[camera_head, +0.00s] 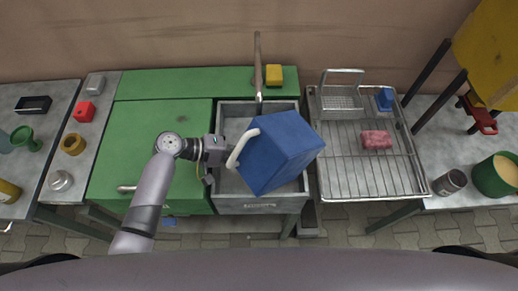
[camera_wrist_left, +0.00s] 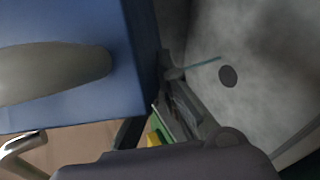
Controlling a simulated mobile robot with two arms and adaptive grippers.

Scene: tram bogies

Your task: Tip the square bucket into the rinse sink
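The blue square bucket (camera_head: 282,150) is strongly tilted over the grey rinse sink (camera_head: 262,208) and covers much of its basin. I cannot see its open mouth or what is inside. Its pale curved handle (camera_head: 240,148) faces left. My left gripper (camera_head: 226,150) reaches in from the left and appears shut on the bucket at the handle side; the exact contact is hidden. In the left wrist view the bucket (camera_wrist_left: 141,40) and handle (camera_wrist_left: 55,75) fill the left, and the sink's dark round drain (camera_wrist_left: 228,76) shows at right. My right gripper is not in view.
A tap (camera_head: 258,70) and yellow sponge (camera_head: 274,76) are behind the sink. A wire drying rack (camera_head: 345,165) holding a pink sponge (camera_head: 377,140) stands right. A green cabinet top (camera_head: 135,145) lies left. A thin teal thing (camera_wrist_left: 205,67) shows near the drain.

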